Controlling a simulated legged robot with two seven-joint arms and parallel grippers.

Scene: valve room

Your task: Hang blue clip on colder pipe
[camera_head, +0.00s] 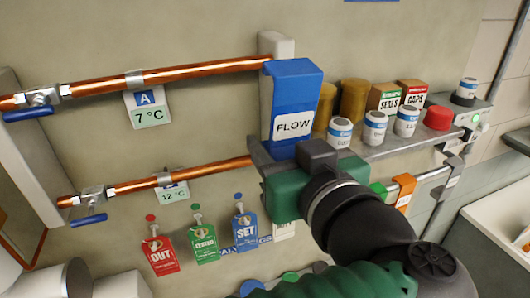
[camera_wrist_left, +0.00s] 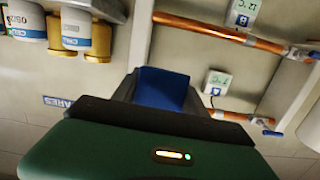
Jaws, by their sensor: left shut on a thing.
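The blue clip (camera_head: 292,90), labelled FLOW, is upright in my left gripper (camera_head: 289,152), which is shut on its lower end. It also shows in the wrist view (camera_wrist_left: 160,88). The clip's bent top is at the right end of the upper copper pipe (camera_head: 190,72); I cannot tell whether it touches the pipe. The upper pipe's tag (camera_head: 148,108) reads A, 7 °C. The lower copper pipe (camera_head: 200,174) has a tag (camera_head: 174,193) reading 12 °C, its letter partly hidden. My right gripper is not in view.
Right of the clip, a shelf (camera_head: 395,143) holds jars, SEALS and CAPS boxes (camera_head: 412,92) and a red knob (camera_head: 438,118). An orange clip (camera_head: 404,190) hangs on a rail below. Red, green and blue tags (camera_head: 204,242) hang under the lower pipe. Blue-handled valves (camera_head: 30,113) are at left.

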